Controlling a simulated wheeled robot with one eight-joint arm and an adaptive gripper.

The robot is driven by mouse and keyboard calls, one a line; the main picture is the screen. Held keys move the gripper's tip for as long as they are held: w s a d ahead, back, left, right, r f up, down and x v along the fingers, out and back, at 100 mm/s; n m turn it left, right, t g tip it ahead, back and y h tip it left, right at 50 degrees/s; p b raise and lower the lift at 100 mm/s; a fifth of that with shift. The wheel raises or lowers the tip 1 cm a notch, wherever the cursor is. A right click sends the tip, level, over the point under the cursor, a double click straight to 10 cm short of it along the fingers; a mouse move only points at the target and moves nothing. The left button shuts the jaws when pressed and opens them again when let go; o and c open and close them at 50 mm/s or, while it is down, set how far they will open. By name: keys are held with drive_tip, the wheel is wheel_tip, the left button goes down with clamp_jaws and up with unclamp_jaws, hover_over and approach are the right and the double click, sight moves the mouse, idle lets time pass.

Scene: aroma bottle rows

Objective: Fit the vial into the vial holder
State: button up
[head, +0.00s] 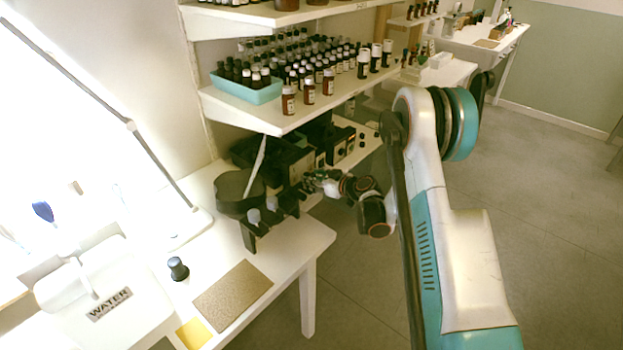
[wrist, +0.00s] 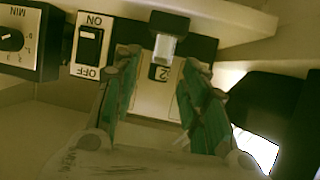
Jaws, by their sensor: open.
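My gripper (head: 318,182) is at the far end of the table by the dark equipment. In the wrist view my gripper (wrist: 160,80) is open, with its green fingers spread on either side of a pale labelled surface. Nothing is visibly gripped.
A switch box (wrist: 88,48) and a dial box (wrist: 22,42) are close left of the fingers. A shelf (head: 275,118) with bottles and a blue tray (head: 245,92) is above. A black-capped jar (head: 178,268) and a brown mat (head: 232,295) lie on the table's near part.

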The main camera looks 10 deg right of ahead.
drive_tip(key=p+v, duration=0.3)
drive_tip(key=v, duration=0.7)
drive_tip(key=s+a+r+m+g+h, duration=0.1)
drive_tip(key=s+a+r+g, duration=0.15)
drive_tip(key=s+r, duration=0.55)
drive_tip(key=s+a+r+m+g+h, duration=0.15)
drive_tip(key=s+a+r, duration=0.25)
drive_tip(key=r, duration=0.8)
drive_tip(key=s+r+m+h, duration=0.1)
drive_tip(key=s+r+h, duration=0.1)
drive_tip(key=s, duration=1.1)
drive_tip(key=s+d+r+m+h, duration=0.1)
drive_tip(key=s+r+m+h, duration=0.1)
drive_tip(key=s, duration=1)
drive_tip(key=shift+s+r, duration=0.35)
drive_tip(key=shift+s, duration=0.05)
drive_tip(key=shift+m, duration=0.25)
